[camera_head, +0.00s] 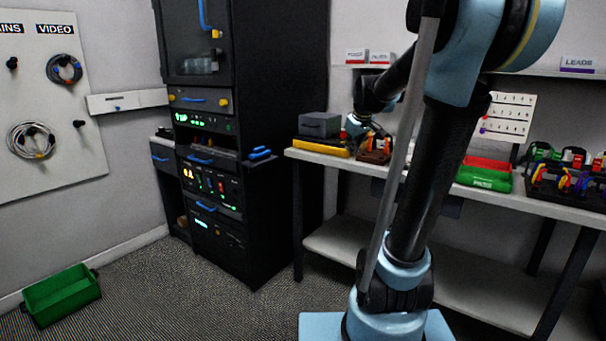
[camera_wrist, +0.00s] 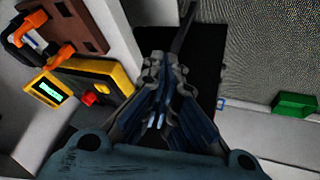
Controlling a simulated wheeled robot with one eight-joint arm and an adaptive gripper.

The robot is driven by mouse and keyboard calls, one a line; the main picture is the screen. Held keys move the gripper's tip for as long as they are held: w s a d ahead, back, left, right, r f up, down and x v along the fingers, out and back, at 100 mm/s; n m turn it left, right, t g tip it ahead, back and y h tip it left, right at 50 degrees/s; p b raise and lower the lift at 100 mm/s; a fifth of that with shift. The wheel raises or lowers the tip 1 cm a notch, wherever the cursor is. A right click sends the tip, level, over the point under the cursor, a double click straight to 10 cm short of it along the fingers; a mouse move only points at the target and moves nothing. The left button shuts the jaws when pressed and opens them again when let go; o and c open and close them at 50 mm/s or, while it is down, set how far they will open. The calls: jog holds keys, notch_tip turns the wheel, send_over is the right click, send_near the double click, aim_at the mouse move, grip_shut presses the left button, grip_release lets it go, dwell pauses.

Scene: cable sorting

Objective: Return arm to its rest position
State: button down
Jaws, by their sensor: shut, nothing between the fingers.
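My arm rises from its base in the middle of the head view and reaches back over the left end of the workbench (camera_head: 530,194). My gripper (camera_wrist: 160,112) shows in the middle of the wrist view, its fingers together with nothing between them. In the head view the gripper itself is hard to make out behind my arm near the bench's left end. The wrist view shows a yellow tester (camera_wrist: 78,88) with a red knob to the left of the gripper, apart from it. A brown block with orange-and-black connectors (camera_wrist: 75,25) lies beyond the tester.
A tall black rack (camera_head: 265,130) stands left of the bench. A green bin (camera_head: 62,296) sits on the floor at left. Green and red trays (camera_head: 485,178) and a connector rack (camera_head: 565,185) are on the bench at right. Carpet is clear between rack and bin.

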jog(key=s+f+m+g, duration=0.1)
jog(key=s+f+m, duration=0.1)
jog(key=s+f, duration=0.4)
jog(key=s+f+m+g, duration=0.1)
jog(key=s+f, duration=0.6)
jog(key=s, duration=0.9)
jog(key=s+f+m+g, duration=0.2)
jog(key=s+f, duration=0.5)
jog(key=s, duration=0.4)
jog(key=shift+d+m+h, duration=0.3)
jog(key=shift+d+m, duration=0.15)
jog(key=shift+m, duration=0.15)
jog(key=shift+w+f, duration=0.15)
jog(key=shift+w, duration=0.35)
